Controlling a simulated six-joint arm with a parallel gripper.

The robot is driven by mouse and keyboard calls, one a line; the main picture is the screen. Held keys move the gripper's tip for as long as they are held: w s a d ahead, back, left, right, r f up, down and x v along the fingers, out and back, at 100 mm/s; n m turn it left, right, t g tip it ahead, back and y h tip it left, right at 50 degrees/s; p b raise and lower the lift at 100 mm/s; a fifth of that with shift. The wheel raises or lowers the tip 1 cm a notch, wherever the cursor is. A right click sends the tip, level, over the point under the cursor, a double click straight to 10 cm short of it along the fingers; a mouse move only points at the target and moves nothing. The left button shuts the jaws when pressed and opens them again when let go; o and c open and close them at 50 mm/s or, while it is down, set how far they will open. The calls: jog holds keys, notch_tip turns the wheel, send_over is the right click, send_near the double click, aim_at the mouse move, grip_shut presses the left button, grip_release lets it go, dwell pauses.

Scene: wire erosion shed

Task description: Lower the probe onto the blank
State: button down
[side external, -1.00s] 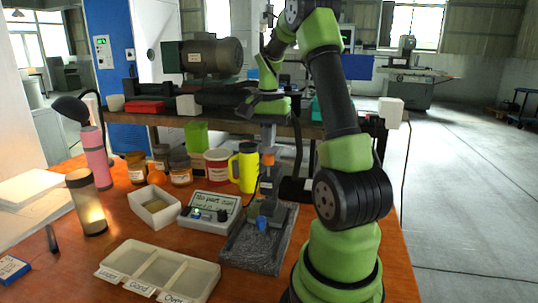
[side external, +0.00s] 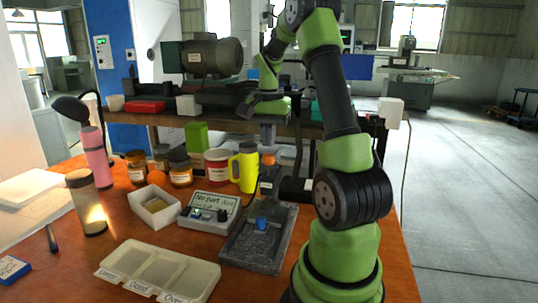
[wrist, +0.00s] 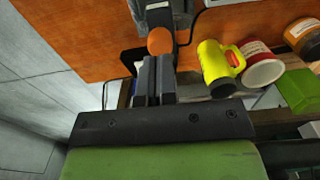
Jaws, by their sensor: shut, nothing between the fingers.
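A gauge stand with a dark stone base (side external: 240,250) and grey column (side external: 268,182) stands on the bench. Its orange knob (side external: 268,159) is at the top and also shows in the wrist view (wrist: 160,41). A small blue part (side external: 262,223) sits low at the front of the stand, over the base. I cannot make out the probe tip or a blank under it. My gripper (side external: 268,145) points down above the stand. In the wrist view its fingers (wrist: 153,60) are together and empty, close to the orange knob; whether they touch it is unclear.
A readout box (side external: 208,212) showing "No part" stands left of the base. A white bin (side external: 137,203), a labelled three-compartment tray (side external: 207,283), a yellow mug (side external: 247,168) and several jars stand nearby. A shelf with a motor (side external: 212,57) is behind.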

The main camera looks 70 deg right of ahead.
jog(key=shift+f, duration=1.5)
dwell(0.3)
jog(key=shift+r, duration=3.55)
jog(key=shift+w+a, duration=0.1)
jog(key=w+a+r+n+t, duration=0.1)
jog(key=a+r+n+t, duration=0.2)
jog(key=a, duration=0.6)
jog(key=w+a+r+n+t, duration=0.1)
jog(key=w+a+r+n, duration=0.15)
jog(key=a+n, duration=0.45)
jog(key=s+a+n+t+y, duration=0.1)
jog(key=s+a+n, duration=0.1)
jog(key=a, duration=0.4)
jog(key=s+a+f+n+t+y, duration=0.1)
jog(key=s+a+n+t, duration=0.1)
jog(key=s+a, duration=0.3)
jog(key=shift+s+a, duration=0.2)
jog(key=shift+a, duration=0.6)
